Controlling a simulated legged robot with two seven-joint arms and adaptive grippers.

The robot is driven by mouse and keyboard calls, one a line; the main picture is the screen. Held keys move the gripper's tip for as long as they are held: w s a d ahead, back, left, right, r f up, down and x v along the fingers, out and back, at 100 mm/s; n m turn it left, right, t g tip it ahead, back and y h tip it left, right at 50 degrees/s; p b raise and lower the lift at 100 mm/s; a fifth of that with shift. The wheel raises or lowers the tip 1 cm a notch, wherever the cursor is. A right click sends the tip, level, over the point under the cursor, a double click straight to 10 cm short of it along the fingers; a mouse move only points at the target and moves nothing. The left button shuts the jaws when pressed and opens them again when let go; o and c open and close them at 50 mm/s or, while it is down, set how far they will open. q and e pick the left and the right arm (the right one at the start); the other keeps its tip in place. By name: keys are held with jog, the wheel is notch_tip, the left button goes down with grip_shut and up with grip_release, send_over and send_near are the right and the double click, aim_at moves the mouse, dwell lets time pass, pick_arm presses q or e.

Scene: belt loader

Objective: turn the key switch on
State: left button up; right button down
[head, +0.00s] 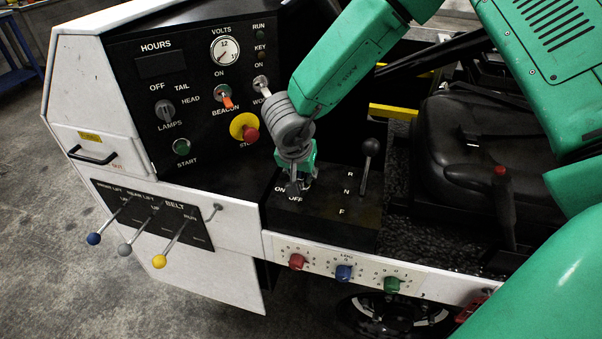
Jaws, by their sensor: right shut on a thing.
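My right gripper (299,186) reaches down to the black console (327,222) at the ON and OFF labels (281,189). Its fingers are shut on the key of the key switch there. The fingers hide most of the key and switch, so I cannot tell which way the key points. The small KEY lamp (260,58) on the upright panel looks dark. My left gripper is not in view.
A lever with a black knob (371,147) stands right of my gripper. A yellow and red stop button (245,128) and an orange beacon switch (226,98) are on the upright panel. Belt levers (175,240) stick out at the lower left. A black seat (470,150) is at right.

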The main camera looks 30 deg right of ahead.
jog(key=shift+s+a+m+p, duration=0.15)
jog(key=shift+m+p, duration=0.15)
jog(key=shift+p, duration=0.15)
jog(key=m+p, duration=0.1)
jog(key=p, duration=0.1)
jog(key=shift+r+m+g+p, duration=0.1)
jog(key=shift+m+g+p, duration=0.2)
jog(key=shift+g+p, duration=0.1)
jog(key=m+g+p, duration=0.1)
jog(key=m+p, duration=0.2)
jog(key=shift+h+p, duration=0.3)
jog(key=shift+h, duration=0.1)
jog(key=shift+a+m+g+p, duration=0.1)
jog(key=shift+m+g+p, duration=0.65)
jog(key=shift+m, duration=0.95)
jog(key=shift+m+g+p, duration=0.35)
jog(key=shift+m+p, duration=0.1)
jog(key=shift+m, duration=0.75)
jog(key=shift+w+m, duration=0.25)
jog(key=shift+m, duration=0.25)
